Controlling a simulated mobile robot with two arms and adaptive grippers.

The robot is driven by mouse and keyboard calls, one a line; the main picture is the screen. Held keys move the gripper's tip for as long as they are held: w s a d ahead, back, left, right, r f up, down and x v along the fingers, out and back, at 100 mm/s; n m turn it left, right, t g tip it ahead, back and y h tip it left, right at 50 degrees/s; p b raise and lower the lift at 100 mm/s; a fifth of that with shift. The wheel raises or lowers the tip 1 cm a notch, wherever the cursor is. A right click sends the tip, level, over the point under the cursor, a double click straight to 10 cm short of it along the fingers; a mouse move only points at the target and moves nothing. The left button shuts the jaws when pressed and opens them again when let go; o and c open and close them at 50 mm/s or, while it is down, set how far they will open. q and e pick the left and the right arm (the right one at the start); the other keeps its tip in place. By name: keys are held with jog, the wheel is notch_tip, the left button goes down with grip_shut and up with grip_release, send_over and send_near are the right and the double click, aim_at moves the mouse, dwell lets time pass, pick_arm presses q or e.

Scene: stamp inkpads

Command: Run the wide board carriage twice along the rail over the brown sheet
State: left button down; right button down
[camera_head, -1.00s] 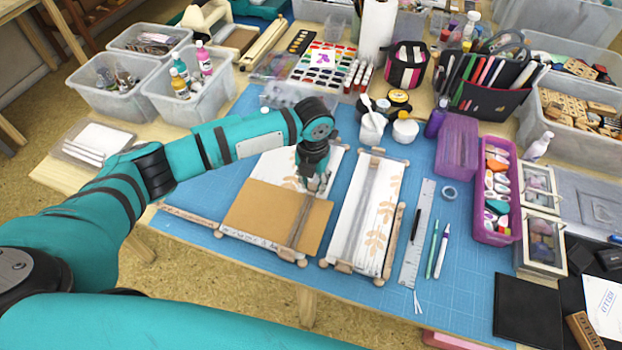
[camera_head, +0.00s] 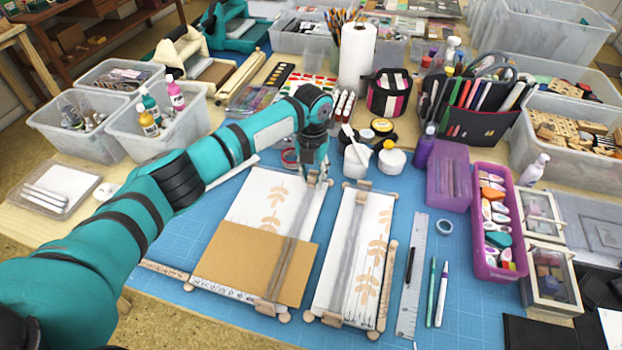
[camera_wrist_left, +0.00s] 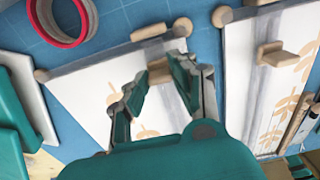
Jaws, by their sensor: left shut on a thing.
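The wide board (camera_head: 256,195) lies on the blue mat, with the brown sheet (camera_head: 255,262) over its front part. A grey rail strip (camera_head: 292,245) runs front to back along its right side, crossing the sheet. My left gripper (camera_head: 316,180) is over the rail's back end, beyond the sheet. In the left wrist view, my left gripper (camera_wrist_left: 152,92) is shut on the small wooden carriage handle (camera_wrist_left: 160,70); the fingers partly hide it. The carriage's base is hidden in the head view. My right gripper is not in view.
A narrower board (camera_head: 375,245) with its own rail and wooden handle (camera_head: 363,185) lies close on the right. A ruler (camera_head: 411,275) and pens (camera_head: 437,290) lie beyond it. White pots (camera_head: 357,160) stand behind. A red ring (camera_wrist_left: 60,20) is near the wide board's back edge.

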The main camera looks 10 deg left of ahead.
aim_at(312, 176)
pick_arm(q)
jog(key=c, duration=1.1)
grip_release()
jog(key=shift+r, duration=6)
